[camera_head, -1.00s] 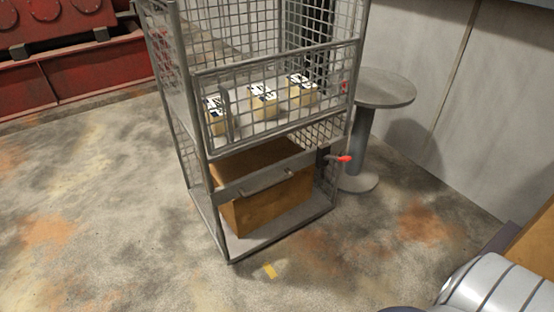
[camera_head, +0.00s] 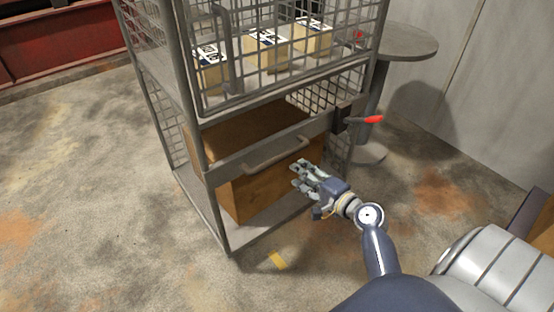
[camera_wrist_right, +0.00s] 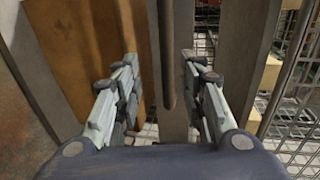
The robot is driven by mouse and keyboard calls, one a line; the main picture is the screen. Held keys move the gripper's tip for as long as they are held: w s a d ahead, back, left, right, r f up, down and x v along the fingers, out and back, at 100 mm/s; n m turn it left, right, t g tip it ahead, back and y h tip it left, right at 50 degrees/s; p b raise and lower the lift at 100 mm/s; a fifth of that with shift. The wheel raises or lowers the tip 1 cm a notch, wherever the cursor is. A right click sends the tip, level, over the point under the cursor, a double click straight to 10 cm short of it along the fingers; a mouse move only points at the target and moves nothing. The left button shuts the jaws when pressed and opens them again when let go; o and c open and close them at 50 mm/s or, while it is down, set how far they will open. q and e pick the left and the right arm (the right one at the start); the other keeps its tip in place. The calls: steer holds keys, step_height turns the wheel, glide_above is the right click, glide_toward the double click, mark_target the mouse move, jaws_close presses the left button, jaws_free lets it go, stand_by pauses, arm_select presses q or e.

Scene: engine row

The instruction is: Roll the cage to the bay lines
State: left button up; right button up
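The cage (camera_head: 188,110) is a grey wire-mesh trolley that stands upright on the concrete floor. A bar handle (camera_head: 275,156) crosses its front on a flat grey rail. My right gripper (camera_head: 298,178) is in front of the cage, just below and right of that handle. In the right wrist view my right gripper (camera_wrist_right: 160,85) is open, with the handle bar (camera_wrist_right: 167,55) between its fingers and a gap on each side. A yellow floor mark (camera_head: 278,260) lies in front of the cage base. My left gripper is out of view.
The cage holds several labelled boxes (camera_head: 268,52) above and a large brown carton (camera_head: 240,185) below. A red-tipped lever (camera_head: 372,120) sticks out at its right. A round grey table (camera_head: 405,42) stands behind it on the right. The floor at left is open.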

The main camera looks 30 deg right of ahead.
mark_target(283, 159)
steer(key=x, duration=0.6)
steer(key=r+b+x, duration=0.1)
steer(key=x, duration=0.2)
steer(key=shift+w+f, duration=0.15)
steer(key=shift+w, duration=0.25)
steer(key=shift+w+f, duration=0.1)
steer(key=shift+w, duration=0.35)
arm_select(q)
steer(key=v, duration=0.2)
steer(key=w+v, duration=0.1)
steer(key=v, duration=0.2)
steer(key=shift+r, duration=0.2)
arm_select(e)
jaws_close()
